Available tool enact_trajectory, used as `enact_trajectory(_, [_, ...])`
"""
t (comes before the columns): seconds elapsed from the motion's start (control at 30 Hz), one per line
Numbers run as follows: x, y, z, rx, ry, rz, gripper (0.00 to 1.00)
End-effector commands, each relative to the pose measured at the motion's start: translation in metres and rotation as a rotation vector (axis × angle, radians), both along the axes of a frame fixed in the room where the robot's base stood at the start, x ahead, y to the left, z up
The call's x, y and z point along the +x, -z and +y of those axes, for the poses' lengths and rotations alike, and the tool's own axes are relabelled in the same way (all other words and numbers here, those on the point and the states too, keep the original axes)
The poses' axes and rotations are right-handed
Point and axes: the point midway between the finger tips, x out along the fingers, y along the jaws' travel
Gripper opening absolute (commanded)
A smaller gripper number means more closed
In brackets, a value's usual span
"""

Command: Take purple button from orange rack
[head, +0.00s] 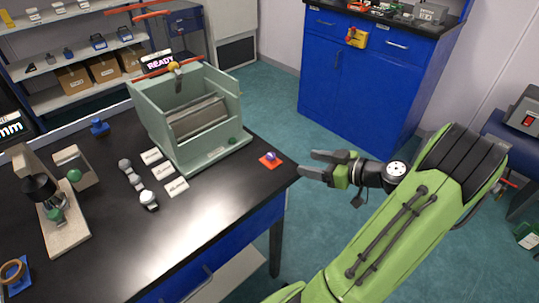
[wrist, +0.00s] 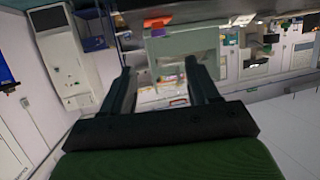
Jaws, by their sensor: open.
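The purple button (head: 271,155) sits on the small orange rack (head: 265,162), which lies at the right corner of the black table. My gripper (head: 308,163) is just right of that corner, beyond the table edge. Its fingers point left toward the rack, spread apart with nothing between them. A gap separates the fingertips from the rack.
A pale green open-topped machine (head: 200,120) stands on the black table (head: 225,207), left of the rack. White labelled cards (head: 164,170) and small grey pieces (head: 131,175) lie farther left. A blue cabinet (head: 370,85) stands behind. Open floor surrounds the table's right corner.

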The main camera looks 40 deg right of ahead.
Motion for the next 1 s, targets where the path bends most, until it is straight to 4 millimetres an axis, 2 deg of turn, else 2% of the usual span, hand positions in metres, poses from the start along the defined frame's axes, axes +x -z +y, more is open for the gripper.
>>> enact_trajectory(0.1, [0.029,0.014,0.008,0.003,-0.006,0.002,0.6])
enact_trajectory(0.2, [0.049,0.02,0.012,0.003,-0.005,0.002,0.6])
enact_trajectory(0.37, [0.066,0.026,0.016,0.002,-0.002,0.001,0.6])
enact_trajectory(0.6, [0.105,0.04,0.024,0.001,-0.002,0.002,0.6])
enact_trajectory(0.87, [0.111,0.041,0.025,0.002,0.001,0.004,0.6])
enact_trajectory(1.0, [0.111,0.041,0.025,0.002,0.0,0.004,0.4])
